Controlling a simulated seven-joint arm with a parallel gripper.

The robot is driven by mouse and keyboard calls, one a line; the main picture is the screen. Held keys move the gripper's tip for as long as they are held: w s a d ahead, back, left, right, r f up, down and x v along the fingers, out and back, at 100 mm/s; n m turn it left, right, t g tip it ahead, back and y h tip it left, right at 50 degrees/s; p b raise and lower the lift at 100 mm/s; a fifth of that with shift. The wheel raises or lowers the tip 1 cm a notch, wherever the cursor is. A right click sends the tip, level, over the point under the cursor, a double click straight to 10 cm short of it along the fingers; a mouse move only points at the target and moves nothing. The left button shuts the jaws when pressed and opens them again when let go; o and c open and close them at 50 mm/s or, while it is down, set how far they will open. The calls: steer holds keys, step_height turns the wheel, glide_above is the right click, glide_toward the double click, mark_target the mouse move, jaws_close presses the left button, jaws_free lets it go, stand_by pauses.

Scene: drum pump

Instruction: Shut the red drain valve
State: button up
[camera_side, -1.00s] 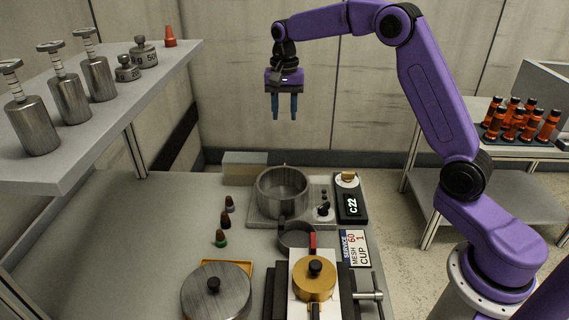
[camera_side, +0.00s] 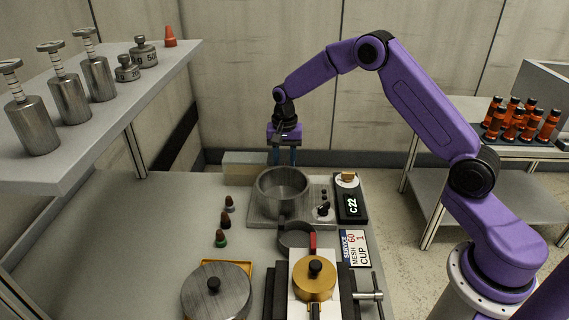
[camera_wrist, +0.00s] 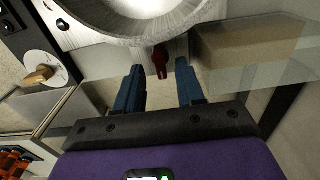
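The red drain valve handle (camera_wrist: 160,61) shows in the wrist view at the outer wall of the metal pot (camera_wrist: 150,38). It lies in line with the gap between my fingertips, apparently beyond them and untouched. In the side view the pot (camera_side: 283,203) stands on a grey base, and its far side, where the valve is, is mostly hidden. My gripper (camera_side: 284,161) is open and empty, pointing down just behind the pot's far rim. In the wrist view both blue fingers of my gripper (camera_wrist: 160,68) are well apart.
A tan block (camera_side: 244,164) lies behind the pot, left of my fingers.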

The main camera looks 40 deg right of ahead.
steer(key=shift+f, duration=0.95)
jaws_close()
